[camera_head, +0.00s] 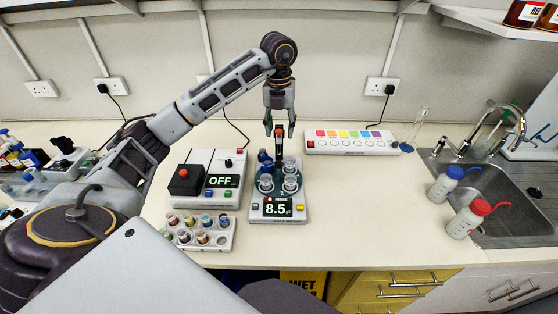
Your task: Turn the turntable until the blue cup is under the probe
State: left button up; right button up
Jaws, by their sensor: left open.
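The turntable (278,188) is a dark teal disc on a white meter unit (256,217) whose display reads 8.5. Several small clear cups stand on it, one at the front right (290,185) and one at the front left (266,183). A dark blue shape (264,158) shows at its back left; I cannot tell whether it is the blue cup. The dark, red-topped probe (279,134) stands at the back of the disc. My left gripper (279,131) is open and points down, its fingertips either side of the probe's top in the picture. Contact cannot be told. My right gripper is out of view.
A white unit reading OFF (208,160) stands left of the meter, with a rack of small colored vials (222,240) in front. A color-strip box (350,148) lies behind right. Two wash bottles (467,220) stand by the sink (510,210). The bench right of the meter is clear.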

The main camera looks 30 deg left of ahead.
aim_at(278, 162)
pick_arm(q)
jog(key=shift+s+a+n, duration=0.15)
jog(key=shift+s+n, duration=0.1)
jog(key=shift+n, duration=0.65)
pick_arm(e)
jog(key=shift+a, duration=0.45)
pick_arm(q)
jog(key=shift+f, duration=0.2)
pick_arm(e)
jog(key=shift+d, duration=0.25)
pick_arm(q)
notch_tip(278, 162, down, 12)
jog(key=shift+r+p, duration=0.1)
jog(key=shift+p, duration=0.7)
jog(key=shift+f, duration=0.8)
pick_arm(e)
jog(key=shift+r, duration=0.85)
pick_arm(q)
jog(key=shift+c, duration=0.2)
